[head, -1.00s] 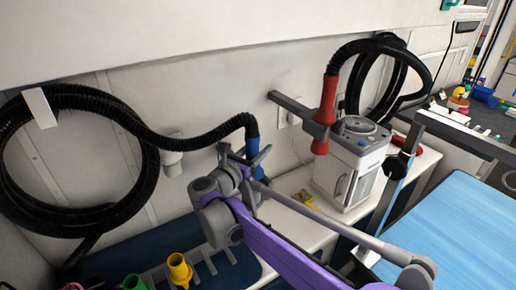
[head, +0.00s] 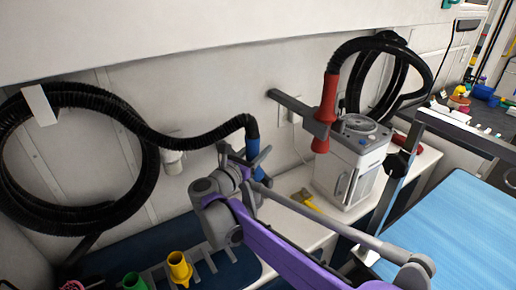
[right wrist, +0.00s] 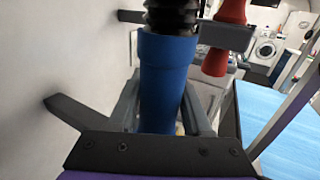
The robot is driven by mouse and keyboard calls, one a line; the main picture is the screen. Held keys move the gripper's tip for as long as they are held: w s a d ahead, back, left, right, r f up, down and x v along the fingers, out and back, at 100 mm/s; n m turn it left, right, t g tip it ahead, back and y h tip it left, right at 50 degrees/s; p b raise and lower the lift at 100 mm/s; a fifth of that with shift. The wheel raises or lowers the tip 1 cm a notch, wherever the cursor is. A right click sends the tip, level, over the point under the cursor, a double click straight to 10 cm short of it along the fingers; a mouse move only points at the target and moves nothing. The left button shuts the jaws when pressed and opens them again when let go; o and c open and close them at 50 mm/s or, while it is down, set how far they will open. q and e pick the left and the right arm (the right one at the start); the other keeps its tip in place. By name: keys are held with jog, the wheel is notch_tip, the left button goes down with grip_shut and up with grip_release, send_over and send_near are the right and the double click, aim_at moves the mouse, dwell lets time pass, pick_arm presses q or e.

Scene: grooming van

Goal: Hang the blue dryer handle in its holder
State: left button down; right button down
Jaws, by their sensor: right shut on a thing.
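The blue dryer handle (head: 252,136) stands roughly upright on the end of a black ribbed hose. My right gripper (head: 245,163) is shut on it, and in the right wrist view the handle (right wrist: 168,85) sits between the two fingers. A grey bar (right wrist: 75,117) juts from the wall at the left of that view and passes behind my gripper. It looks like the blue handle's holder; its outer end is hidden, so I cannot tell whether the handle is in it. My left gripper is not in view.
A red handle (head: 328,100) hangs in a similar grey holder (head: 292,103) to the right, above a white dryer unit (head: 350,165). A coiled black hose (head: 150,170) hangs at the left. Yellow (head: 179,268) and green cups are at the front left. A blue-topped table (head: 450,230) is at right.

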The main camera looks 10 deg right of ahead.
jog(key=shift+f, duration=0.2)
grip_release()
dwell(0.5)
jog(key=shift+v, duration=5.05)
